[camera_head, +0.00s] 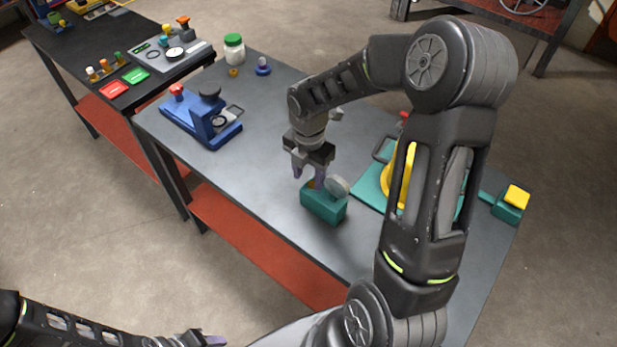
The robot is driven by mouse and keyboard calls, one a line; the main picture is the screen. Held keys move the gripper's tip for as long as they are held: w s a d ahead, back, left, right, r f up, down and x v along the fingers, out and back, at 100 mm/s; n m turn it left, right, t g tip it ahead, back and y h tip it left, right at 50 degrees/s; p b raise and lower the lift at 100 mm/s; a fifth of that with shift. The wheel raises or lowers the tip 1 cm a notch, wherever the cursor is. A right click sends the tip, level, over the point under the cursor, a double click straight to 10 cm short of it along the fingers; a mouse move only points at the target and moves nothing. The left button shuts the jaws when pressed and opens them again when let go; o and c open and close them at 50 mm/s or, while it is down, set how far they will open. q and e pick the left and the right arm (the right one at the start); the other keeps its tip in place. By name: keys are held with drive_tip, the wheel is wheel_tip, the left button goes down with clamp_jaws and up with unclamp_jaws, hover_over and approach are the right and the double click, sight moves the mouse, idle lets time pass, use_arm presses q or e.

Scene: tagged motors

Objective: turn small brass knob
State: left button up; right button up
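A teal box (323,206) stands near the front edge of the grey table, with a round grey disc (339,187) on its top. A small brass-coloured piece (311,184), probably the knob, shows on top of the box, partly hidden by a finger. My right gripper (309,177) points down just above the box. Its purple fingers are apart, with the brass piece low between them; I cannot see contact. My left gripper (207,340) is at the bottom edge, away from the table and partly cut off, so its opening cannot be judged.
A blue fixture (205,122), a green-lidded jar (234,48) and small knob-like pieces stand at the table's far left. A teal plate with a yellow part (400,178) lies right of the box, partly behind my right arm. The table's middle left is clear.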

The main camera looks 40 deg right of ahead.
drive_tip(key=shift+d+r+p, duration=0.25)
drive_tip(key=shift+r+p, duration=0.05)
drive_tip(key=shift+r, duration=0.05)
wheel_tip(320, 180, up, 5)
drive_tip(key=p, duration=0.3)
drive_tip(key=shift+a+f, duration=0.15)
drive_tip(key=shift+r, duration=0.25)
drive_tip(key=shift+a+r, duration=0.1)
drive_tip(key=shift+r, duration=0.8)
drive_tip(key=shift+s, duration=0.1)
